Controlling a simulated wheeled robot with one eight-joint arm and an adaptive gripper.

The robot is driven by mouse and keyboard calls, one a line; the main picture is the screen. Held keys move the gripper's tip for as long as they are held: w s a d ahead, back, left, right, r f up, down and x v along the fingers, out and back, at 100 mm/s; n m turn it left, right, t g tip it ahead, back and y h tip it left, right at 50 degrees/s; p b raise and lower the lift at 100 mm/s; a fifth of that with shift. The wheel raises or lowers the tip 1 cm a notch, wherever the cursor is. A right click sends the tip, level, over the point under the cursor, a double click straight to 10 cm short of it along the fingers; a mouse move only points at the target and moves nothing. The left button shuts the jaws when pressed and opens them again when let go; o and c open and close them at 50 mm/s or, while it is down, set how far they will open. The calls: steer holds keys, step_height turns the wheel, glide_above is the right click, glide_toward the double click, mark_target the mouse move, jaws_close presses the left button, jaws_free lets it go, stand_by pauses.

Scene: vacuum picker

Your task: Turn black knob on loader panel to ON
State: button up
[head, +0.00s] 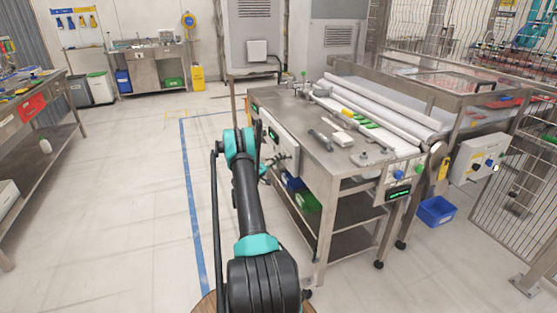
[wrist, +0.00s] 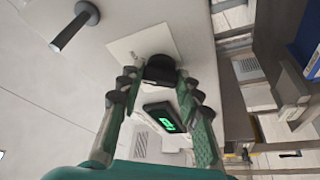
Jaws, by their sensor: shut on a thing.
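The loader panel (head: 285,138) is a pale panel on the left side of the steel table in the head view; its grey face (wrist: 185,25) fills the middle of the wrist view. The black knob (wrist: 159,66) stands on a white label plate (wrist: 128,42). My gripper (wrist: 157,84) has its two teal fingers on either side of the knob and is shut on it. The label's lettering is mostly hidden, so I cannot read the knob's setting. In the head view my gripper (head: 268,173) is small beside the panel, and the knob is not clear.
A black display with green symbols (wrist: 163,117) sits between my fingers in the wrist view. A dark round-ended handle (wrist: 75,28) sticks out at upper left. The steel table (head: 315,155) has bins (head: 308,202) on its lower shelf.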

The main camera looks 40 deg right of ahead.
steer(key=shift+f+m+g, duration=0.1)
steer(key=shift+m+g, duration=0.3)
steer(key=shift+m, duration=0.9)
steer(key=shift+h, duration=0.3)
steer(key=o, duration=1.2)
steer(key=shift+c, duration=0.2)
steer(key=v, duration=1.2)
